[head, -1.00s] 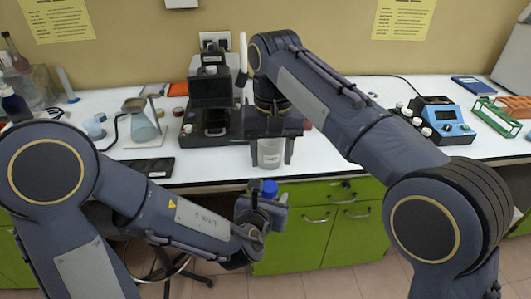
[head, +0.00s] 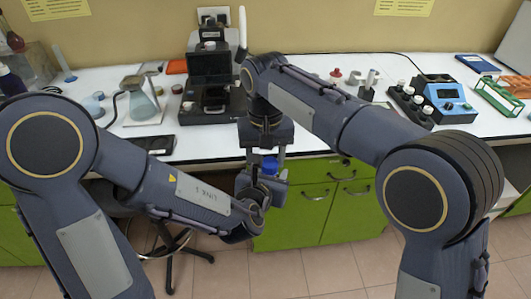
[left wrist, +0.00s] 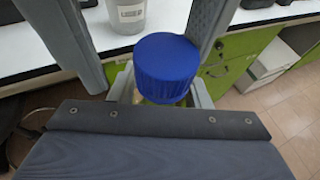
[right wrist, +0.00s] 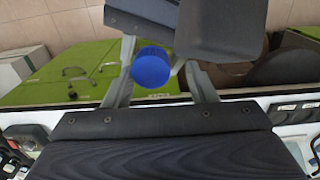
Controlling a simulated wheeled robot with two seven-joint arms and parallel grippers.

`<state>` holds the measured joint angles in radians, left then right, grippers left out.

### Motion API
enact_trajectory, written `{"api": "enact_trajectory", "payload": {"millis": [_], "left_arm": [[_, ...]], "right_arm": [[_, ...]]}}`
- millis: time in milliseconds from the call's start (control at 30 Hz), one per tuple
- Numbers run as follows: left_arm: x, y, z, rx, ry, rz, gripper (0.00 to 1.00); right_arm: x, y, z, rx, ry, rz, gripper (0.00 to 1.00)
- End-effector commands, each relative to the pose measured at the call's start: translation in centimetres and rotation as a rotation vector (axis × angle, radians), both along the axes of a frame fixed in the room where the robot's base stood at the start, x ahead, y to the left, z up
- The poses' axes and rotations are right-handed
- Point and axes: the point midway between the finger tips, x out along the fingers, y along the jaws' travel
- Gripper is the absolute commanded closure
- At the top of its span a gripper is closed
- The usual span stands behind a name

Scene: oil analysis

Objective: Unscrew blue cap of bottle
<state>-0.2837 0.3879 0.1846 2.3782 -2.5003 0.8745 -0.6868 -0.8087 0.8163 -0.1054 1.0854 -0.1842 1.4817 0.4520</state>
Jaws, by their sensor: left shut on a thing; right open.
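The bottle's blue cap (head: 268,165) shows in the head view in front of the counter edge, between the fingers of my right gripper (head: 267,158). My left gripper (head: 262,188) is shut on the bottle just below the cap. In the left wrist view the cap (left wrist: 166,66) sits upright on the bottle (left wrist: 158,99), whose body is mostly hidden. In the right wrist view the cap (right wrist: 151,68) lies between the open right fingers (right wrist: 157,65), with a gap at least on its left side.
A pale labelled container (left wrist: 127,14) stands on the counter behind the bottle. A black instrument (head: 207,85), a flask (head: 138,105) and a blue device (head: 445,100) stand on the counter (head: 330,120). Green cabinets (head: 305,210) lie below it.

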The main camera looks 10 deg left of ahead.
Motion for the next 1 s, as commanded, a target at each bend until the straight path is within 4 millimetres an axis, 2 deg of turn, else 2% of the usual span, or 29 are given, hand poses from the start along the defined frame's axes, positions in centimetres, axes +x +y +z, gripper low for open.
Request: {"api": "enact_trajectory", "payload": {"millis": [67,400,633,867,900,1000], "left_arm": [[0.02,-0.01,0.06,0.000,-0.001,0.000,1.00],[0.00,-0.19,0.09,0.001,-0.002,-0.006,1.00],[-0.01,-0.41,0.14,0.001,-0.003,-0.012,1.00],[-0.02,-0.56,0.18,0.001,-0.004,-0.018,1.00],[-0.02,-0.57,0.19,0.001,-0.004,-0.018,1.00],[-0.02,-0.55,0.18,0.001,-0.004,-0.017,1.00]], "right_arm": [[0.00,0.00,0.02,0.000,0.000,0.000,0.50],[-0.17,0.28,0.09,0.006,0.002,0.004,0.93],[-0.43,0.52,0.14,0.010,0.002,0.162,0.94],[-0.46,0.61,0.14,0.010,0.001,0.167,0.94],[-0.46,0.62,0.14,0.010,0.001,0.167,0.61],[-0.46,0.62,0.14,0.010,0.001,0.167,0.48]]}}
